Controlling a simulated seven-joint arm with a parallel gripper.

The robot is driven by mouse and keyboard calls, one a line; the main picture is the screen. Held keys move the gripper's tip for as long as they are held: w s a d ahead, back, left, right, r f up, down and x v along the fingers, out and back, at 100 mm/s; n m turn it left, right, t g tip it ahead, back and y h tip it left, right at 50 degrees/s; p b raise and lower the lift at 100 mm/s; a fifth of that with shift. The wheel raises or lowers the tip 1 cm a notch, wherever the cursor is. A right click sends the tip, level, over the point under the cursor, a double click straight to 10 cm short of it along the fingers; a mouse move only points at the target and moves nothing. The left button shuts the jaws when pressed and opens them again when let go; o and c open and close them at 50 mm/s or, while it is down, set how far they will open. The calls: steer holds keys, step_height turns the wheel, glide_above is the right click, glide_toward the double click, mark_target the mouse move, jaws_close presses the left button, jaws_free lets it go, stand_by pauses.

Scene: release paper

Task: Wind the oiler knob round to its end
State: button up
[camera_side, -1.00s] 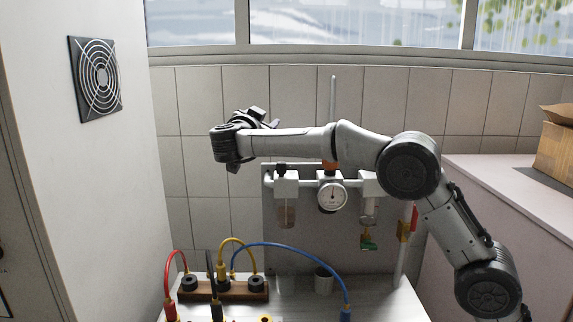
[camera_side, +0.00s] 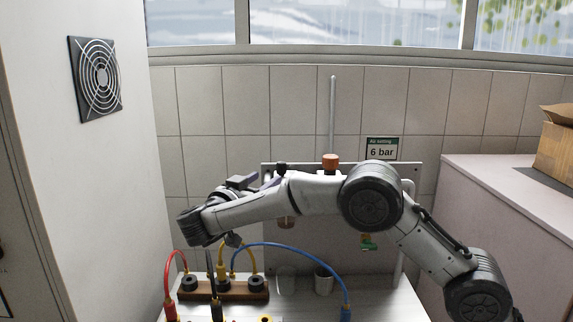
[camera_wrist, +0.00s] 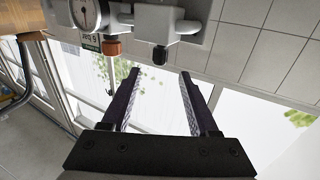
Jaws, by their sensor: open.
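The oiler knob (camera_side: 282,169) is a small black cap on top of the left unit of the air set. In the wrist view the knob (camera_wrist: 160,54) hangs inverted under a pale housing (camera_wrist: 158,22), centred just beyond my fingertips. My gripper (camera_wrist: 157,74) is open and empty, its two dark fingers either side of the line to the knob and apart from it. In the side view my gripper (camera_side: 262,183) is left of the knob, at about its height. My arm hides most of the air set there.
An orange-brown regulator knob (camera_side: 331,162) stands right of the oiler knob, near my forearm. A gauge (camera_wrist: 88,12) is beside it in the wrist view. Below my arm, red, yellow and blue hoses (camera_side: 290,246) rise from the bench by a wooden block (camera_side: 240,294). A cup (camera_side: 324,281) stands there.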

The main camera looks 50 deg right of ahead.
mark_target(281, 169)
steer(key=x, duration=1.3)
steer(key=shift+c, duration=0.2)
jaws_close()
